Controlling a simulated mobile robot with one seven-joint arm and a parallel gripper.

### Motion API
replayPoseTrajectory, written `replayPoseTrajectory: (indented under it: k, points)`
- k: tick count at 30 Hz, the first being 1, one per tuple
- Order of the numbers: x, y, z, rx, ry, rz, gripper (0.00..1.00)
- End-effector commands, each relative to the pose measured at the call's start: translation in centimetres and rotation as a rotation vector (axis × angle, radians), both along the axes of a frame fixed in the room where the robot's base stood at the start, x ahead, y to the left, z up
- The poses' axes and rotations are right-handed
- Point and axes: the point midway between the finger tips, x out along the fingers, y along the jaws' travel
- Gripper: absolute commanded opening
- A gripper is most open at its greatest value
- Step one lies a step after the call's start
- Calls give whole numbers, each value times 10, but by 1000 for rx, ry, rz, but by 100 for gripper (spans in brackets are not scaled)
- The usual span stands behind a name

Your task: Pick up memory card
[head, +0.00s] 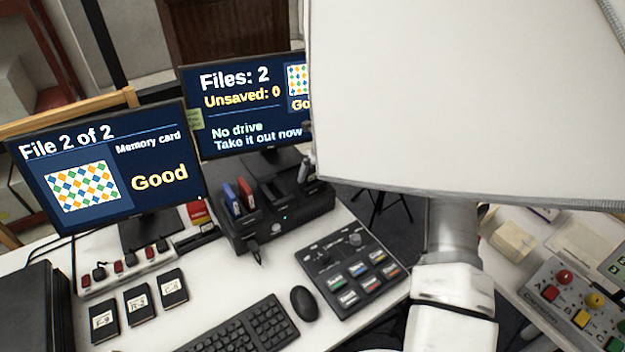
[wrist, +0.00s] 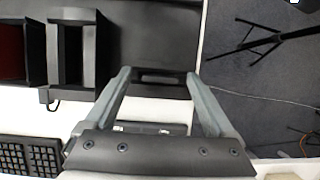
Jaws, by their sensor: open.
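I cannot single out a memory card for certain. Several black square cases with white labels (head: 137,305) lie on the desk at lower left, and a small red and yellow item (head: 198,212) is by the left monitor's foot. My gripper (wrist: 157,76) is open in the wrist view. Its fingers are either side of a dark slotted part at the edge of the black dock (wrist: 150,30), with nothing clearly held. In the head view a grey finger (head: 306,166) shows by the right end of the dock (head: 285,222); the rest is hidden behind a large white panel.
A blue item (head: 230,200) and a red item (head: 247,195) stand in the dock. The left monitor (head: 95,175) reads "Memory card Good"; the right monitor (head: 245,105) reads "No drive". Keyboard (head: 245,325), mouse (head: 304,303) and button panel (head: 352,262) crowd the front.

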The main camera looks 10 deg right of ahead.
Motion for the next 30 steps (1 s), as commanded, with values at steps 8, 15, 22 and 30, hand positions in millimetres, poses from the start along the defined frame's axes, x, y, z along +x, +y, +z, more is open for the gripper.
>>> replayPoseTrajectory:
  k: [8,15,22,30]
  points:
    - [5,2,-13,-1,0,0,89]
    - [5,2,-13,0,0,0,64]
    - [5,2,-13,0,0,0,22]
    - [5,2,-13,0,-1,0,0]
